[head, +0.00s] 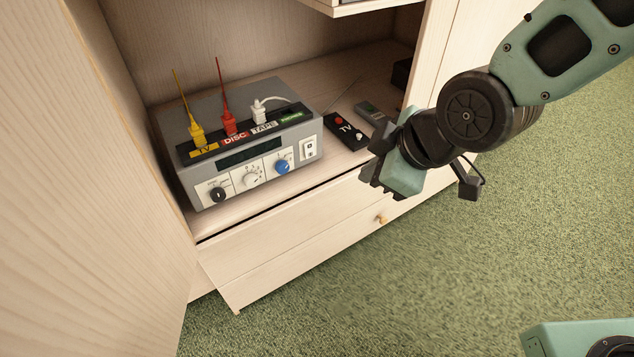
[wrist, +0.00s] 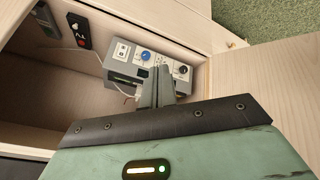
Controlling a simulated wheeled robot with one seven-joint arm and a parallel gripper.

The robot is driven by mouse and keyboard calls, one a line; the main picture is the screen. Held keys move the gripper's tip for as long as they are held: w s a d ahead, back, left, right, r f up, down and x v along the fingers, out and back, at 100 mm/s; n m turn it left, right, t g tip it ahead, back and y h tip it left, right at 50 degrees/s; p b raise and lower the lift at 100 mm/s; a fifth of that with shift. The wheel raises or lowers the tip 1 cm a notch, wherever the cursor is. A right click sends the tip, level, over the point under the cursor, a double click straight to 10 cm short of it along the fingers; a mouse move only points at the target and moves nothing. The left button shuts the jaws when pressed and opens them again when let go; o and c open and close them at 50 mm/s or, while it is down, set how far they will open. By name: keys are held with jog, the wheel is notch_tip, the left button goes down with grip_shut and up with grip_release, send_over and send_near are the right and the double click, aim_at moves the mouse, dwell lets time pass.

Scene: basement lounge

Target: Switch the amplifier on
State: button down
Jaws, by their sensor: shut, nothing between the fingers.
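The grey amplifier (head: 250,135) stands on the cabinet shelf in the head view, with a dark display, a black knob, a white knob and a blue knob (head: 282,166) on its front. A white rocker switch (head: 309,149) is at the right end of the front; its position is too small to tell. The amplifier (wrist: 118,67) also shows in the wrist view, with the switch (wrist: 122,52) near its left end. My gripper (head: 372,185) is shut and empty, in front of the cabinet to the right of the amplifier, apart from it. Its fingers (wrist: 158,88) cover part of the amplifier in the wrist view.
Yellow, red and white plugs stand in the amplifier's top, labelled TV, DISC and TAPE. A drawer (head: 290,230) is below. An open door (head: 90,190) stands left.

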aim_at(311, 156)
jog(key=w+f+n+t+y+b, duration=0.2)
jog(key=w+f+n+t+b, duration=0.2)
jog(key=w+f+b, duration=0.3)
jog(key=w+a+f+n+t+y+b, duration=0.1)
jog(key=w+f+n+t+b, duration=0.4)
jog(key=f+b, duration=0.7)
notch_tip(311, 156, down, 2)
jog(key=shift+w+a+n+y, duration=0.2)
jog(key=shift+w+n+y, duration=0.4)
jog(key=shift+w+y, duration=0.25)
jog(key=b+x, duration=0.3)
jog(key=x, duration=0.9)
jog(key=shift+w+a+f, duration=0.2)
jog(key=shift+w, duration=0.1)
jog(key=shift+w+a+b, duration=0.3)
jog(key=shift+w+a, duration=0.05)
jog(key=shift+w, duration=0.15)
